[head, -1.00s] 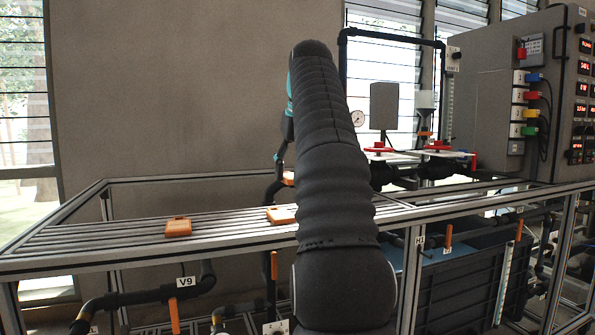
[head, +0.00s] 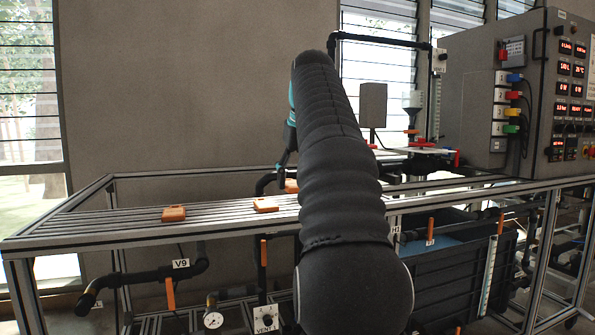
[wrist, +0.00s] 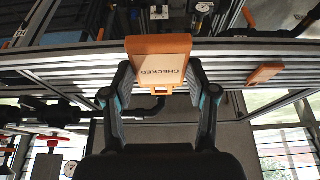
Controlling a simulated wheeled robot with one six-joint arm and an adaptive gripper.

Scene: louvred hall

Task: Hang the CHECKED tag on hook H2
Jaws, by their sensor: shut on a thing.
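In the wrist view my gripper (wrist: 159,68) is shut on the CHECKED tag (wrist: 160,48), an orange tag with a pale face. Its lettering appears upside down, and the tag sits between the two fingers in front of the slatted shelf.
Orange tags (head: 173,213) (head: 265,205) lie on the slatted shelf (head: 120,222); one tag (wrist: 265,73) shows in the wrist view. Pipes, a gauge (head: 213,319) and orange-handled valves sit below. A dark tank (head: 460,285) and control cabinet (head: 485,100) stand right.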

